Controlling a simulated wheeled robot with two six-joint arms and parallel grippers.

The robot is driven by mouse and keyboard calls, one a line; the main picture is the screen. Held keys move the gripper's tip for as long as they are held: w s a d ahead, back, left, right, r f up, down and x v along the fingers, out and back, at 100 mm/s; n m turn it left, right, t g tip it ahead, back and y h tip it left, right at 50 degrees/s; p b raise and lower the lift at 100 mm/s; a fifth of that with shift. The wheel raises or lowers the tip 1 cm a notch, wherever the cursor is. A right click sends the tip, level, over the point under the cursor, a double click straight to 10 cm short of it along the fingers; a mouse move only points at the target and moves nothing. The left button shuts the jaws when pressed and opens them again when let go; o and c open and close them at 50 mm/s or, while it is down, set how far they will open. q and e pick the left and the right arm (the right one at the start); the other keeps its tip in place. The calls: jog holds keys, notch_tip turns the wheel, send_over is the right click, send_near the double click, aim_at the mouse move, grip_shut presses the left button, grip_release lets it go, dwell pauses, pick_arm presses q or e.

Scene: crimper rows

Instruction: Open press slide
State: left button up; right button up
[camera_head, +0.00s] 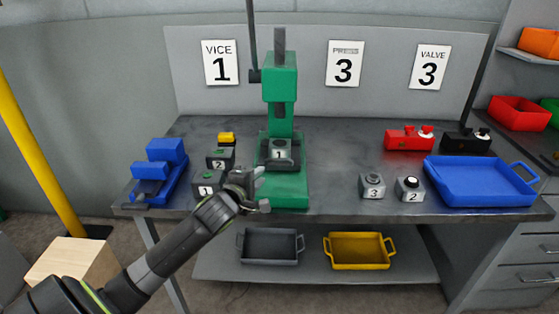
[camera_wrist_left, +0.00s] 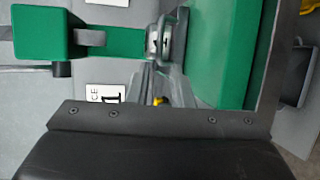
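The green press (camera_head: 280,85) stands at the middle of the workbench, with a lever rising behind it. A dark block marked 1 (camera_head: 280,150) sits in the press above its green base (camera_head: 290,192). I cannot tell how far the slide is out. My left gripper (camera_head: 263,188) is just left of the green base, its fingers spread and nothing visible between them. Contact cannot be told. My right gripper is not in view.
A blue vice (camera_head: 160,172) and several dark numbered blocks (camera_head: 207,184) stand left of the press. Blocks marked 3 (camera_head: 373,186) and 2 (camera_head: 409,189), a blue tray (camera_head: 480,190) and a red box (camera_head: 405,140) are on the right. Bench space between is clear.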

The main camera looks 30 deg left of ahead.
aim_at(278, 161)
pick_arm(q)
jog(key=p+x, duration=0.1)
jog(key=x, duration=1.2)
jog(key=shift+w+f, duration=0.15)
jog(key=shift+w, duration=0.15)
grip_shut()
